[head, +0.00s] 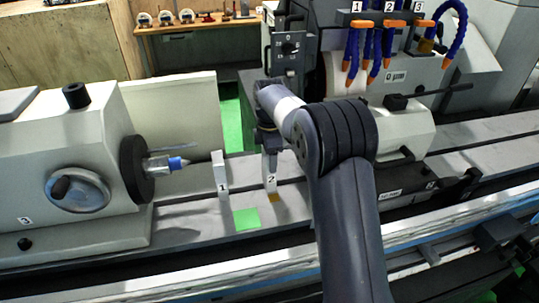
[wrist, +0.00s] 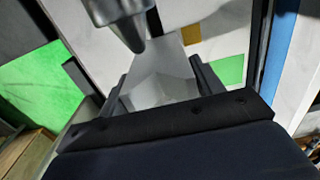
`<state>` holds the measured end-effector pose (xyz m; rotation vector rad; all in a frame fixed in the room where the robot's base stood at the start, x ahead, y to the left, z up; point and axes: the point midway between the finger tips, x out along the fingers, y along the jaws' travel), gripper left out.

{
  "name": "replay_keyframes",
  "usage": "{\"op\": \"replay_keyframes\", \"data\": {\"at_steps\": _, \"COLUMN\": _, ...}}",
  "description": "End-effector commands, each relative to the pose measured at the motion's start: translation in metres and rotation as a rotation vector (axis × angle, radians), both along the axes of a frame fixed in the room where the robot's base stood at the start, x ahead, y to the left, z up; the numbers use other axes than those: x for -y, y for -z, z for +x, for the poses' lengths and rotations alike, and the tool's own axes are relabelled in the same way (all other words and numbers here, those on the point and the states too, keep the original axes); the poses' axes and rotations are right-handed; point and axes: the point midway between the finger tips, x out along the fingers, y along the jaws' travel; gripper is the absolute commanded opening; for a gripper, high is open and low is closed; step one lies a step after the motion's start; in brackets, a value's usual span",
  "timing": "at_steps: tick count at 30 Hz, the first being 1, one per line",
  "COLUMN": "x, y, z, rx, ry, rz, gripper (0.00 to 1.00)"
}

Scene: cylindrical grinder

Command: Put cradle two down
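Cradle two (head: 270,183), a light grey block marked 2, is upright over the machine bed. My gripper (head: 268,150) reaches down onto its top. In the wrist view, the fingers of my gripper (wrist: 160,85) lie along both sides of the pale cradle (wrist: 165,70) and appear shut on it. An orange patch (head: 275,198) shows just below the cradle, and also in the wrist view (wrist: 190,34). I cannot tell whether the cradle's foot touches the bed. Cradle one (head: 221,175), marked 1, stands upright to its left.
A green patch (head: 246,219) lies bare on the bed (head: 190,222) in front of the cradles. The headstock (head: 75,165) with its blue-tipped centre (head: 178,163) is at left.

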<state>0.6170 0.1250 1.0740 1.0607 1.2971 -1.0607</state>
Motion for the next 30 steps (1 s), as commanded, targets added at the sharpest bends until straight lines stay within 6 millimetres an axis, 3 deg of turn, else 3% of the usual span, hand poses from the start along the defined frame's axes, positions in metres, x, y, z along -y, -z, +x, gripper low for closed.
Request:
{"op": "replay_keyframes", "data": {"at_steps": 6, "x": 0.0, "y": 0.0, "z": 0.0, "rx": 0.0, "ry": 0.0, "rz": 0.0, "gripper": 0.81}}
{"op": "replay_keyframes", "data": {"at_steps": 17, "x": 0.0, "y": -0.009, "z": 0.0, "rx": 0.001, "ry": 0.0, "rz": 0.0, "gripper": 0.82}}
{"op": "replay_keyframes", "data": {"at_steps": 20, "x": 0.0, "y": -0.022, "z": 0.001, "rx": 0.004, "ry": 0.0, "rz": 0.001, "gripper": 0.82}}
{"op": "replay_keyframes", "data": {"at_steps": 30, "x": 0.0, "y": -0.098, "z": 0.001, "rx": 0.004, "ry": 0.0, "rz": 0.001, "gripper": 0.82}}
